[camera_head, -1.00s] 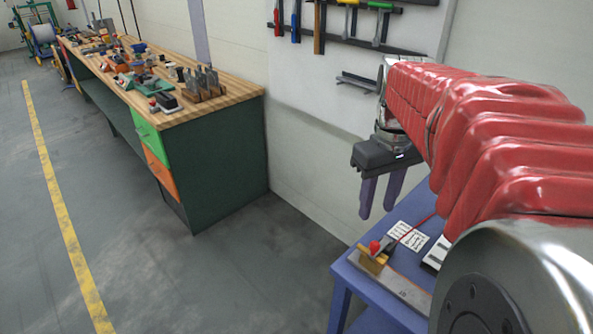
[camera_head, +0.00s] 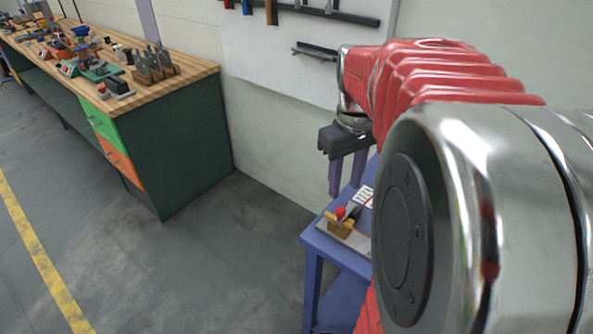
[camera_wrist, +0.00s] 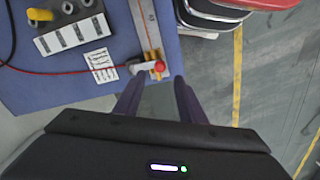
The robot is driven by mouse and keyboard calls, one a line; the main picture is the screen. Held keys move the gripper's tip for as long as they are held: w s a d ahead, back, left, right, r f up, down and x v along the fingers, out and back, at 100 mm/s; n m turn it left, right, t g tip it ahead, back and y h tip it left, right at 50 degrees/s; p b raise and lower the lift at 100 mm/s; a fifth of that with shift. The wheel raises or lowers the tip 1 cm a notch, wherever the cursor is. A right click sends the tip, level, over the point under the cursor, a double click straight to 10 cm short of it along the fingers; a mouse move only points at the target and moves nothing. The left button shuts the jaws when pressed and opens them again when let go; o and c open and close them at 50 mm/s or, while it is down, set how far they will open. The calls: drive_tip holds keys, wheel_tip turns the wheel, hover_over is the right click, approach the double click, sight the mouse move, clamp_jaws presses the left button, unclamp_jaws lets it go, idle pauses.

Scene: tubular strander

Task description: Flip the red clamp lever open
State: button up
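The clamp lever has a red knob (camera_head: 340,213) and sits on a brass-coloured block (camera_head: 338,226) near the front corner of the blue table (camera_head: 318,245). In the wrist view the red knob (camera_wrist: 160,66) is at the end of a short pale lever (camera_wrist: 146,69) lying across a metal rail (camera_wrist: 147,28). My gripper (camera_head: 346,187) points down above the clamp, its two dark fingers apart and empty. In the wrist view my gripper (camera_wrist: 158,81) has its fingertips to either side of the knob's line, just below it in the picture. No contact shows.
A thin red wire (camera_wrist: 60,72) runs to the clamp. A wooden-topped workbench (camera_head: 150,85) stands left, with open floor between.

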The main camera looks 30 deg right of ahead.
sight(340, 209)
wheel_tip(340, 209, down, 9)
drive_tip(key=shift+f, duration=0.2)
idle(0.4)
clamp_jaws()
idle(0.4)
drive_tip(key=shift+a, duration=0.15)
